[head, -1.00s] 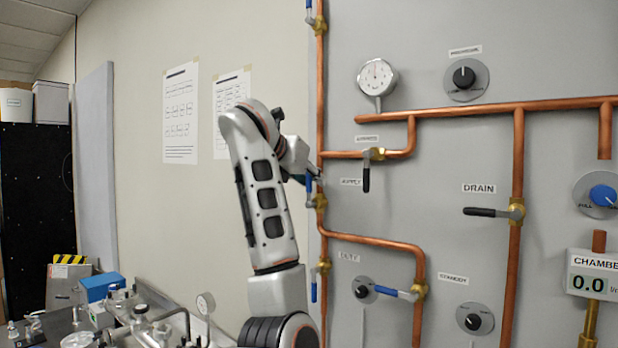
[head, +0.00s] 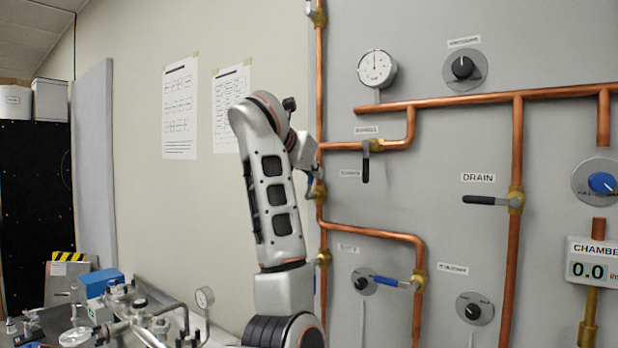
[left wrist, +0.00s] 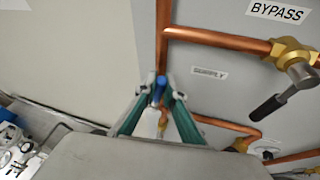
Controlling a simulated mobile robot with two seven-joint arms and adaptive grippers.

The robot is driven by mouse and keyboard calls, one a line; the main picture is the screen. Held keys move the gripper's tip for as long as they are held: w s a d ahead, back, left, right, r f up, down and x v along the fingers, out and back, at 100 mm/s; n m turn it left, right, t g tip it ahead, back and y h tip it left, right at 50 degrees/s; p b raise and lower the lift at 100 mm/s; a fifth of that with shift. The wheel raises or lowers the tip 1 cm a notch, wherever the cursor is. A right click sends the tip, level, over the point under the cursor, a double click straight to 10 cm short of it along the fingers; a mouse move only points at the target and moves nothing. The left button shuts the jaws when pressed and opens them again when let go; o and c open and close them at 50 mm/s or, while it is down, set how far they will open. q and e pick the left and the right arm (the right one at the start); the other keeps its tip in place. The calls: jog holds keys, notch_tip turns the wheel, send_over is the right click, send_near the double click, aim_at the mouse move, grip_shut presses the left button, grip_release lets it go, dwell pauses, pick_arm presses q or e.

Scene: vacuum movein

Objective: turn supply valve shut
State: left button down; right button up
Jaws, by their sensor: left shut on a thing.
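The supply valve is on the left vertical copper pipe. Its brass body (head: 319,194) shows in the head view, left of and below the small supply label (head: 351,173). Its blue handle (left wrist: 158,90) is between the fingertips of my left gripper (left wrist: 159,84) in the left wrist view. The gripper is shut on this handle. In the head view my left gripper (head: 311,166) is at the pipe just above the valve body, and it partly hides the handle. My right gripper is in neither view.
The bypass valve (head: 368,146) with a dark handle is close by on the right. The pressure gauge (head: 377,69) is above it. The drain valve (head: 516,200) and a blue-handled valve (head: 419,281) are farther right. Bare wall is left of the pipe.

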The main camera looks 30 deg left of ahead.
pick_arm(q)
jog(key=shift+d+f+m+y+b, duration=0.3)
jog(key=shift+b, duration=0.1)
jog(key=shift+s+d+f+m+t+y+b, duration=0.1)
jog(key=shift+d+f+m+t+y+b, duration=0.7)
jog(key=shift+m, duration=1.35)
jog(key=shift+s+d+f+m+t+y+b, duration=0.1)
jog(key=shift+d+f+m+t+y+b, duration=0.15)
jog(key=shift+d+f+m+t+b, duration=1.3)
jog(key=shift+f+m+t+y+b, duration=0.25)
jog(key=shift+f+m+y+b, duration=0.55)
jog(key=shift+m, duration=1.9)
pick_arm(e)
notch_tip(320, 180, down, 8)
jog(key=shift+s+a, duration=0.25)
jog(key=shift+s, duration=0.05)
pick_arm(q)
jog(key=shift+r+h, duration=0.15)
jog(key=shift+h, duration=0.1)
jog(key=c, duration=2.1)
grip_release()
